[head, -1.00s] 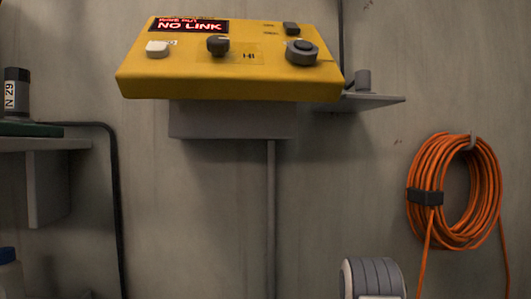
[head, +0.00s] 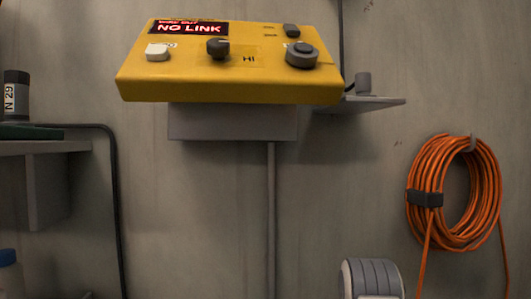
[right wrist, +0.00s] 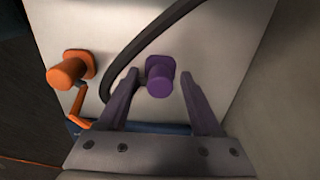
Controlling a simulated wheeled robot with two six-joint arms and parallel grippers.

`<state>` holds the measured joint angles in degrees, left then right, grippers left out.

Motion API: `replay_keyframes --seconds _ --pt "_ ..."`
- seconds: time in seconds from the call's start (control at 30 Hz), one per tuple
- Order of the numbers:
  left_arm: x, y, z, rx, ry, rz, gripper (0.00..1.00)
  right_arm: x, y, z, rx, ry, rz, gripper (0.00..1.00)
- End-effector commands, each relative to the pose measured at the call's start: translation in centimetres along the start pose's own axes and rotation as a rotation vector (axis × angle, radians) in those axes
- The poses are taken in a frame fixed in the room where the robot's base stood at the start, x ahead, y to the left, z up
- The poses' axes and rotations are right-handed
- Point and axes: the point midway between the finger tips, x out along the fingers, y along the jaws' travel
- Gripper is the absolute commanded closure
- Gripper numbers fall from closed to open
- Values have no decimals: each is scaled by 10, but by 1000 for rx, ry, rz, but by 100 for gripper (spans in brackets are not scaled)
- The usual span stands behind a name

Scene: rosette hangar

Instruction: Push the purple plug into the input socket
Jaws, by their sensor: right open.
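In the right wrist view, the purple plug (right wrist: 160,76) points toward the camera from a pale panel (right wrist: 225,50). My right gripper (right wrist: 162,76) is open, with one finger on each side of the plug. I see a gap on both sides; whether a finger touches it is unclear. The input socket cannot be made out. The head view shows neither the purple plug nor either gripper. It shows a yellow control box (head: 225,88) on the wall, with a lit "NO LINK" display (head: 188,28).
An orange plug-like piece (right wrist: 70,70) stands left of my right gripper. A dark cable (right wrist: 150,40) arches over the panel near the left finger. In the head view, a coiled orange cable (head: 420,165) hangs at right and a grey shelf (head: 375,103) sits behind the box.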

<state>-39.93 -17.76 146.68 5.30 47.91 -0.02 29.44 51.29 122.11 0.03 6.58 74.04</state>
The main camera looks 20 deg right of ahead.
Motion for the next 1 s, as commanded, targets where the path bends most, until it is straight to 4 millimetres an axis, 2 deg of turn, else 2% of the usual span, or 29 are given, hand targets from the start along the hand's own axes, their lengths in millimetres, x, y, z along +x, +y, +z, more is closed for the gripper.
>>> replay_keyframes --seconds 0.67,0.7,0.77,0.8,0.87,1.0 --pt "-6 0 0 0 0 0 32 0 0 0 0 0 0 34" --pt "-6 0 0 0 0 0 32 0 0 0 0 0 0 41" --pt "-6 0 0 0 0 0 32 0 0 0 0 0 0 64" --pt "-6 0 0 0 0 0 32 0 0 0 0 0 0 80" --pt "-6 0 0 0 0 0 32 0 0 0 0 0 0 100" --pt "-6 0 0 0 0 0 32 0 0 0 0 0 0 100"
